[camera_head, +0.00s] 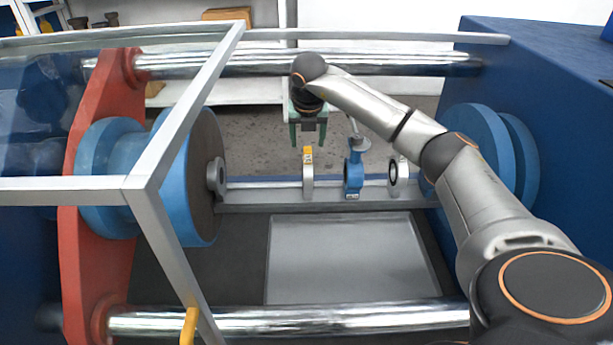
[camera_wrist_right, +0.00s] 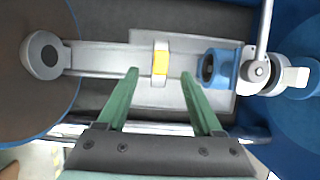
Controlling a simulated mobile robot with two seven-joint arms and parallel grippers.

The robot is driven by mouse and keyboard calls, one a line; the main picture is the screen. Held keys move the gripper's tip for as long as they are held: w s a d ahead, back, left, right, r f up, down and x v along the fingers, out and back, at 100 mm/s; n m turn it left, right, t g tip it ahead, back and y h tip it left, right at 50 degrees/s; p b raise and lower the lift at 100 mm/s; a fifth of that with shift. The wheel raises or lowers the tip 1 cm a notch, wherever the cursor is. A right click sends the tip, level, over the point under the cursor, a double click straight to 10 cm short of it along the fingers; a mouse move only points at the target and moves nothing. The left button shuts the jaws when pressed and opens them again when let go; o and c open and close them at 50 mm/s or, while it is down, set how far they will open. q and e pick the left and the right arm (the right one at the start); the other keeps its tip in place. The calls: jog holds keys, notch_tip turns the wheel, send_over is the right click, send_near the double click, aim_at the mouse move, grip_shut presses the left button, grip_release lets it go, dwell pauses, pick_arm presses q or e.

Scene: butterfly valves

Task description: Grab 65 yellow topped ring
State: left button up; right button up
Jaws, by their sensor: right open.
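The yellow-topped ring (camera_head: 308,178) stands on the grey rail between the two blue flanges. It is a thin pale ring with a yellow patch on its top. In the right wrist view the yellow-topped ring (camera_wrist_right: 160,64) lies just beyond and between my fingertips. My right gripper (camera_head: 308,142) is open above the ring, its green fingers pointing down. In the wrist view the right gripper (camera_wrist_right: 159,75) has one finger to each side of the ring, with nothing held. Contact cannot be made out. My left gripper is not in view.
A blue butterfly valve (camera_head: 353,174) with a lever stands right of the ring on the rail (camera_head: 260,198). Another pale ring (camera_head: 394,176) is further right. Polished bars run across (camera_head: 290,319). A glass guard frame (camera_head: 186,140) stands at left. A grey tray (camera_head: 345,260) lies below.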

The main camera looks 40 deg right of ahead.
aim_at(308, 150)
jog(key=x, duration=0.6)
jog(key=shift+w+d+f+b, duration=0.1)
jog(key=shift+d+f+b, duration=0.1)
jog(key=shift+b, duration=0.2)
jog(key=shift+c, duration=0.2)
grip_shut()
jog(key=shift+r, duration=0.1)
dwell(0.8)
